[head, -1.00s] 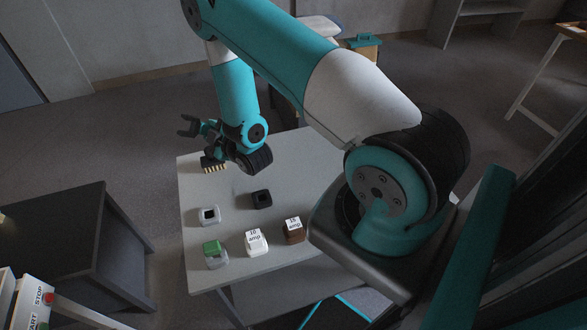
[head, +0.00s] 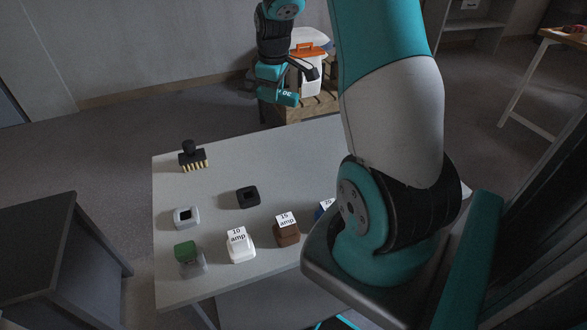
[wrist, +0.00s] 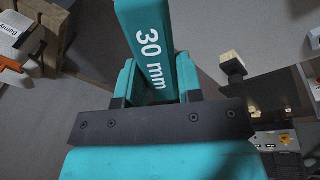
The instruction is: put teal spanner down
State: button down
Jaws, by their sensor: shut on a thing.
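The teal spanner (wrist: 150,45), marked "30 mm", stands out from between my gripper's fingers in the wrist view and runs toward the top edge. Its far end is cut off there. My gripper (wrist: 158,85) is shut on it. I cannot clearly make out the spanner in the head view.
The tub stands on a wooden crate (head: 306,108). The table's far middle is clear.

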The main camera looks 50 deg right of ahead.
notch_tip(320, 180, up, 3)
jog(key=m+g+y+b, duration=0.1)
jog(key=g+b, duration=0.1)
send_over(297, 158)
notch_tip(297, 158, down, 19)
jog(key=shift+b, duration=0.35)
jog(key=c, duration=0.8)
grip_release()
